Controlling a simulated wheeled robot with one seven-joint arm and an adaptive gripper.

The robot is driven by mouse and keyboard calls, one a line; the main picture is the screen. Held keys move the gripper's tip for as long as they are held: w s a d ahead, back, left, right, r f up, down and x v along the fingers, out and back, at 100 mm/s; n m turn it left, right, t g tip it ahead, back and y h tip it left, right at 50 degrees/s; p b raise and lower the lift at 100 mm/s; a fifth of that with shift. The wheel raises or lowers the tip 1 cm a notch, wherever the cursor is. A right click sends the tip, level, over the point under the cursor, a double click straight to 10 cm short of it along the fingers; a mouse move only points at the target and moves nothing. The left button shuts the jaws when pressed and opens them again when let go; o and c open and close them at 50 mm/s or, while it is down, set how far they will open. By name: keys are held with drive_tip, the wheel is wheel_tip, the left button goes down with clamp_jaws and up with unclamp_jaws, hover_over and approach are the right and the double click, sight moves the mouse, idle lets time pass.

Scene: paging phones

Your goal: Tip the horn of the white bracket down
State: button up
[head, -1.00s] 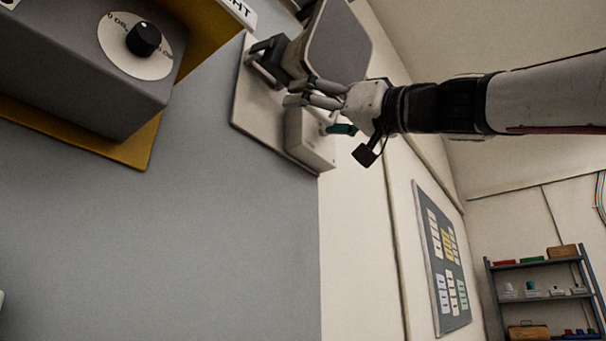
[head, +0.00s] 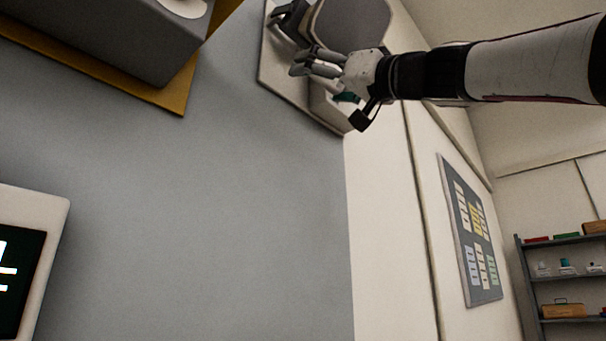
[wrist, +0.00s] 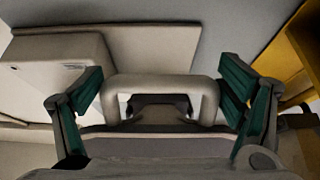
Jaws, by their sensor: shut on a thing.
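The horn (head: 350,28), with a dark grey mouth face, stands on a white bracket plate (head: 272,82) on the wall at the top of the head view. A dark bracket part (head: 290,18) shows at its left. A pale box (head: 326,104) is on the plate below. My gripper (head: 302,64) is at the near side of the horn. The white plate (wrist: 155,45) and box (wrist: 60,60) lie beyond. The exact finger contact is hard to see.
A grey housing on a yellow plate (head: 165,95) is at the upper left. A white-framed dark screen (head: 50,215) is at the lower left. A notice board (head: 470,240) and a shelf (head: 570,275) are at the right. The grey wall between is bare.

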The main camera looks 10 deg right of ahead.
drive_tip(key=shift+w+a+f, duration=0.15)
drive_tip(key=shift+w, duration=0.05)
drive_tip(key=o, duration=1.5)
drive_tip(key=shift+s, duration=0.2)
drive_tip(key=v, duration=1.1)
drive_tip(key=shift+s+d+f, duration=0.2)
drive_tip(key=shift+d+f, duration=0.05)
